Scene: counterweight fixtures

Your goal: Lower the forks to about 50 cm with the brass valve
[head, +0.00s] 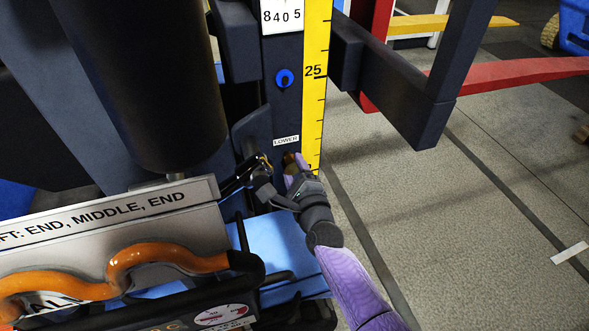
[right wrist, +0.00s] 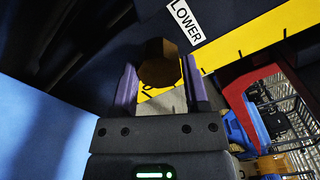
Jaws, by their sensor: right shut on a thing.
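The brass valve (right wrist: 160,68) is a dark brown-gold knob below the white LOWER label (right wrist: 186,22) in the right wrist view. My right gripper (right wrist: 159,90) has its two purple fingers on either side of the knob and is shut on it. In the head view my right gripper (head: 294,166) is at the mast, just under the LOWER label (head: 286,140), and mostly covers the valve. A yellow scale (head: 316,90) with a 25 mark runs up beside it. Dark blue bars (head: 400,90) stick out to the right of the mast; I cannot tell whether they are the forks. My left gripper is out of view.
A sign plate (head: 110,212) and an orange curved handle (head: 150,257) stand at the lower left. A blue round knob (head: 284,78) sits above the valve. A red bar (head: 510,74) lies behind at the right. The grey floor (head: 450,230) at the right is mostly clear.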

